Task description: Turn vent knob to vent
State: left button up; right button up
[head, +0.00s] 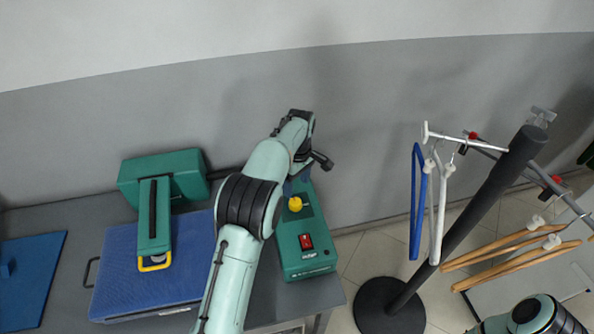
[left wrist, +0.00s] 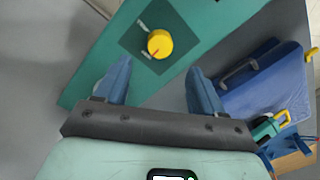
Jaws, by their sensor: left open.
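The yellow vent knob (head: 295,204) sits on a dark square plate on top of a green control box (head: 305,262). It also shows in the left wrist view (left wrist: 159,44), with a red mark on it and small pale labels beside it. My left gripper (left wrist: 158,85) is open, with its two blue fingers apart and nothing between them. The knob lies ahead of the gap between the fingers, apart from both. In the head view my left arm hides part of the gripper and the box's back end. My right gripper is not in view.
A red switch (head: 306,241) is on the box's front part. A green press (head: 163,180) with a blue board (head: 190,285) stands left on the grey table (head: 75,225). A dark rack (head: 480,200) with hangers stands right.

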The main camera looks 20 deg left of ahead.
pick_arm(q)
notch_tip(320, 180, up, 5)
jog(key=shift+w+r, duration=0.15)
dwell(0.6)
